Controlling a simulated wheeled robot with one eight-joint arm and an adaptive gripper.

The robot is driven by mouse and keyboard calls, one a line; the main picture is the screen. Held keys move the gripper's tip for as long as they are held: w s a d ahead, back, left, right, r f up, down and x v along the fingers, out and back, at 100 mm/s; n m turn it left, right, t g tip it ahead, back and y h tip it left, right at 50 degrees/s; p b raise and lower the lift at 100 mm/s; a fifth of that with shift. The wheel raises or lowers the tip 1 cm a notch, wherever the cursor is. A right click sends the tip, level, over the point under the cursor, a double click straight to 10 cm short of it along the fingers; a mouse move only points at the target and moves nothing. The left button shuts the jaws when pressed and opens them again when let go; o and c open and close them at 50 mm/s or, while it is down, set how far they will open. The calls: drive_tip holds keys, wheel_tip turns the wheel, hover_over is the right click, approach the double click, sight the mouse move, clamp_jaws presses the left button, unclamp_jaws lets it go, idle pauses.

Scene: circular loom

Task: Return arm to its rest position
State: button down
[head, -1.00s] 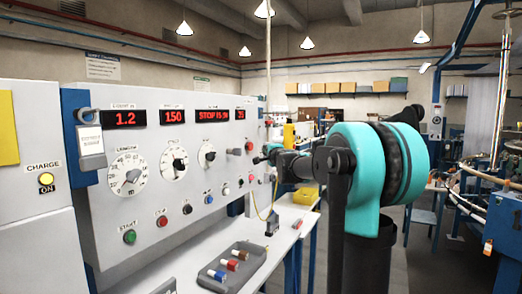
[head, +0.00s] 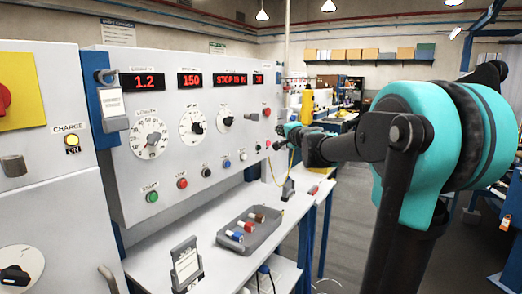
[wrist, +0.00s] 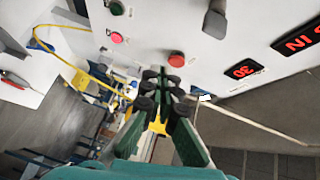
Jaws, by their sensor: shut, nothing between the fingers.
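My arm, teal and black, reaches from the right of the head view towards the right end of the white control panel (head: 215,160). My gripper (head: 283,135) is small there, close to the panel's right edge. In the wrist view my gripper (wrist: 160,80) has green fingers with dark round pads, shut with nothing between them. A large red button (wrist: 176,59) on the panel lies just beyond the fingertips in that view; I cannot tell whether they touch it.
Below the panel, a white worktable (head: 185,232) holds a grey tray (head: 246,238) of several spools and a card stand (head: 187,265). A yellow cable (wrist: 85,70) hangs near the panel's end. Open floor (head: 345,205) lies right of the table.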

drive_tip(key=s+a+f+n+g, duration=0.2)
drive_tip(key=s+f+n+g, duration=0.25)
drive_tip(key=s+f, duration=0.55)
drive_tip(key=s+a+f+n+g, duration=0.25)
drive_tip(key=s+f+n, duration=0.25)
drive_tip(key=s+f, duration=0.6)
drive_tip(key=s+d+f+n+g+h, duration=0.1)
drive_tip(key=s+d+f+g+h, duration=0.1)
drive_tip(key=s+d+f, duration=0.3)
drive_tip(key=s+d+f+n+g+h, duration=0.2)
drive_tip(key=s+d+f, duration=0.3)
drive_tip(key=s+f, duration=0.9)
drive_tip(key=shift+s+d+f+g+h, duration=0.2)
drive_tip(key=shift+s+f+g+h, duration=0.15)
drive_tip(key=shift+f+g, duration=0.4)
